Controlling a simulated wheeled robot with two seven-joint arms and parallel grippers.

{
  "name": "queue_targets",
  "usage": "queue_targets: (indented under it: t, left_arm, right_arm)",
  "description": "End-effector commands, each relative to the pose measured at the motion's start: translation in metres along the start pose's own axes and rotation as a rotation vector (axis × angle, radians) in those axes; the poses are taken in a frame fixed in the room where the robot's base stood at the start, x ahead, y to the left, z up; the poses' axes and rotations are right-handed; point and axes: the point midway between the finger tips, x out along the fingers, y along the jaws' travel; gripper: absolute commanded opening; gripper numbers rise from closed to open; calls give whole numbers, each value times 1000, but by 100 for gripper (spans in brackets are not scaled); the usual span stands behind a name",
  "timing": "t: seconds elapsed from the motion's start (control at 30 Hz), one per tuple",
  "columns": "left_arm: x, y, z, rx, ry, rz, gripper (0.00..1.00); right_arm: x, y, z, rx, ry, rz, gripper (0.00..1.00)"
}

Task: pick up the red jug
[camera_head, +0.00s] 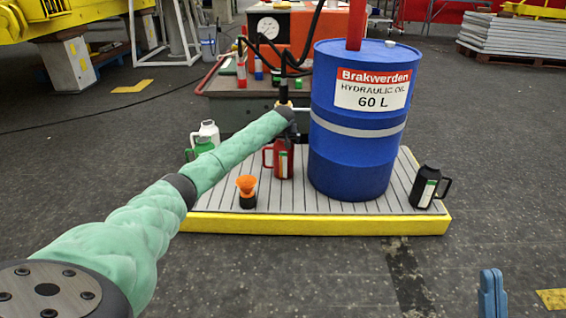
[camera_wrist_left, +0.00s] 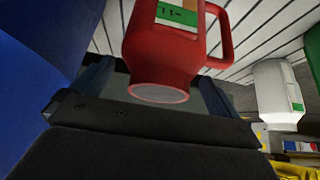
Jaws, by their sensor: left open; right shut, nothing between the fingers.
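The red jug (camera_head: 284,160) stands upright on the slatted platform (camera_head: 300,202), just left of the blue drum, its handle to the left. My right gripper (camera_head: 492,293) is shut and empty at the bottom right, away from the platform.
The blue drum (camera_head: 352,155) stands close right of the red jug. A white jug (camera_head: 208,130) and a green jug (camera_head: 203,146) stand left, partly behind my arm. An orange-topped black item (camera_head: 247,190) is in front. A black jug (camera_head: 428,187) stands at the right corner.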

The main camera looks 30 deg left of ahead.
Motion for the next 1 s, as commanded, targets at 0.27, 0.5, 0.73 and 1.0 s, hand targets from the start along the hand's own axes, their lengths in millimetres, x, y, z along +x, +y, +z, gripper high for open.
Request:
queue_targets:
  t: [0.27,0.5,0.73,1.0]
  left_arm:
    - [13,0,0,-1,1,0,100]
    - [13,0,0,0,1,0,100]
    - [13,0,0,0,1,0,59]
    - [11,0,-2,-1,3,2,11]
  right_arm:
    - [10,5,3,-18,17,-8,0]
    - [11,5,3,-19,20,-8,0]
    - [11,5,3,-19,20,-7,0]
    - [10,5,3,-18,16,-6,0]
